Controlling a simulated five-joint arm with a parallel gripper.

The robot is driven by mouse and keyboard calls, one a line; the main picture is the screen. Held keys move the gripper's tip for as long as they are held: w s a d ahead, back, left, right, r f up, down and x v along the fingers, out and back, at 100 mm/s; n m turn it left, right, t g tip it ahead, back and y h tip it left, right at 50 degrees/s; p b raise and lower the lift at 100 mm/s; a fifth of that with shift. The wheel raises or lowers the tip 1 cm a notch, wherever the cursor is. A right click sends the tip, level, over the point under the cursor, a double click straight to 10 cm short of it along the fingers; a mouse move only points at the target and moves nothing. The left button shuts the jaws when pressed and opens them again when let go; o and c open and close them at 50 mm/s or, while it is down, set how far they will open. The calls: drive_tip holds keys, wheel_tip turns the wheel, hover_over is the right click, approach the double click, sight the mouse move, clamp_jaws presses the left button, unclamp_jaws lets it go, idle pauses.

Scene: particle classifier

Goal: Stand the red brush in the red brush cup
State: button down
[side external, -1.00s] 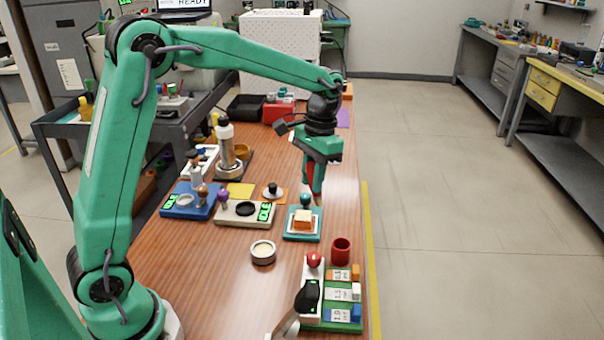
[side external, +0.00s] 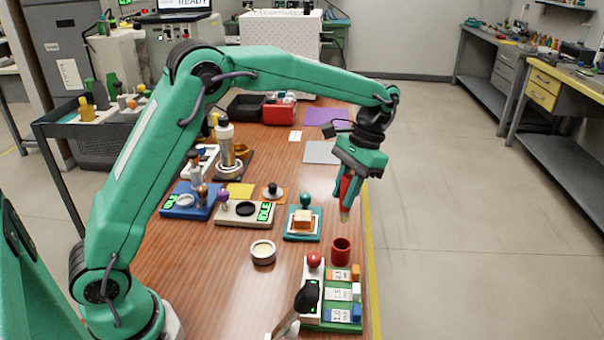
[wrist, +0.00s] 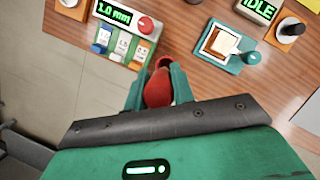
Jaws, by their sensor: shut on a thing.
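My gripper (side external: 347,190) is shut on the red brush (side external: 346,187), which hangs upright with its pale tip down. In the wrist view the red brush (wrist: 158,88) sits between the two green fingers (wrist: 157,90). The red brush cup (side external: 341,251) stands on the table near its right edge. The brush tip is above the cup and a little behind it, apart from it. In the wrist view the cup (wrist: 163,62) is mostly hidden behind the brush and fingers.
A green tray with colored blocks and a red knob (side external: 333,300) stands just in front of the cup. A teal stand with an orange block (side external: 303,222) is to its left, and a round cream-filled dish (side external: 263,252) farther left. The floor lies right of the table.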

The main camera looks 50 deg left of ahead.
sight(344, 210)
drive_tip(key=shift+f, duration=0.15)
drive_tip(key=shift+f, duration=2.75)
drive_tip(key=shift+f, duration=3)
idle(0.3)
drive_tip(key=c, duration=1.1)
unclamp_jaws()
drive_tip(key=v, duration=0.7)
drive_tip(key=shift+r, duration=0.35)
drive_tip(key=shift+w, duration=0.1)
